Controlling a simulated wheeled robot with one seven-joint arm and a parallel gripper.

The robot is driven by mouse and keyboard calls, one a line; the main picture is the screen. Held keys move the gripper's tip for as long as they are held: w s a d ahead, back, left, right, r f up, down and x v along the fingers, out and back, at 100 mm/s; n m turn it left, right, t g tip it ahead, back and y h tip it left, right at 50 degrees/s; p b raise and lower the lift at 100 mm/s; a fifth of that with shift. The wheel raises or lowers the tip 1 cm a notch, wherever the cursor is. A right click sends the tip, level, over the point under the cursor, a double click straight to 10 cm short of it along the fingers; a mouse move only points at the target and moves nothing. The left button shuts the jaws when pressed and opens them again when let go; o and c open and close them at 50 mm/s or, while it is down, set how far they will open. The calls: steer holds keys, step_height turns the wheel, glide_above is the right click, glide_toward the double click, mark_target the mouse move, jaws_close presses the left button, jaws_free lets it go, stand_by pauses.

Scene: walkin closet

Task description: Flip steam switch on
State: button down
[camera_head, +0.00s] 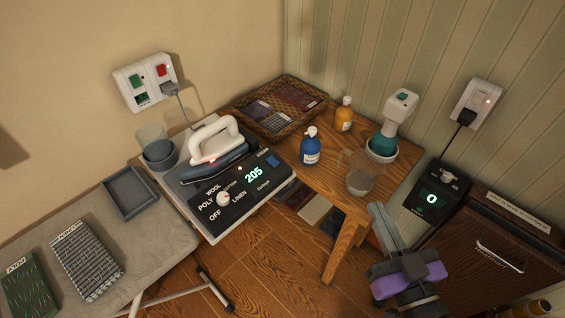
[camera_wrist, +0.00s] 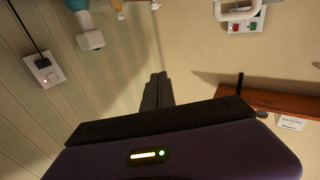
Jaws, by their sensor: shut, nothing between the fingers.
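The steam switch (camera_head: 272,161) is a small blue rocker at the right edge of the ironing station's black panel (camera_head: 240,192), by a small label. I cannot tell its on or off position. The panel reads 205 in green and has a white dial (camera_head: 223,198). A white-handled iron (camera_head: 213,155) rests on the station behind the panel. My gripper (camera_head: 378,212) is shut and empty at the right, in front of the wooden table, well apart from the switch. In the wrist view my gripper's fingers (camera_wrist: 157,88) are together; the switch is not visible there.
The wooden table (camera_head: 325,185) holds a blue bottle (camera_head: 310,150), an amber bottle (camera_head: 344,115), a clear jug (camera_head: 361,178), a teal-and-white steamer (camera_head: 390,127) and a wicker tray (camera_head: 270,112). A brown cabinet (camera_head: 490,255) stands at the right. Wall sockets (camera_head: 148,82) are behind the station.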

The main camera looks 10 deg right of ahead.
steer(key=w+a+r+n+g+y+b, duration=0.1)
steer(key=w+r+g, duration=0.1)
steer(key=w, duration=0.9)
steer(key=w+a+r+g+y+b, duration=0.1)
steer(key=w+r, duration=0.1)
steer(key=w, duration=0.9)
steer(key=s+a+f+n+g+y, duration=0.3)
steer(key=a+f+n+g+y, duration=0.1)
steer(key=a+f+n+g, duration=0.1)
steer(key=shift+a+f+g, duration=0.15)
steer(key=shift+f+g, duration=0.35)
steer(key=shift+g, duration=0.3)
steer(key=p, duration=0.1)
glide_toward(274, 161)
steer(key=w+a+r, duration=0.1)
steer(key=w+a, duration=0.1)
steer(key=w, duration=0.1)
steer(key=f, duration=0.3)
steer(key=shift+w+a+f+p, duration=0.1)
steer(key=shift+w+a+p, duration=0.2)
steer(key=shift+p, duration=0.1)
steer(key=shift+w+f, duration=0.1)
steer(key=shift+f, duration=0.55)
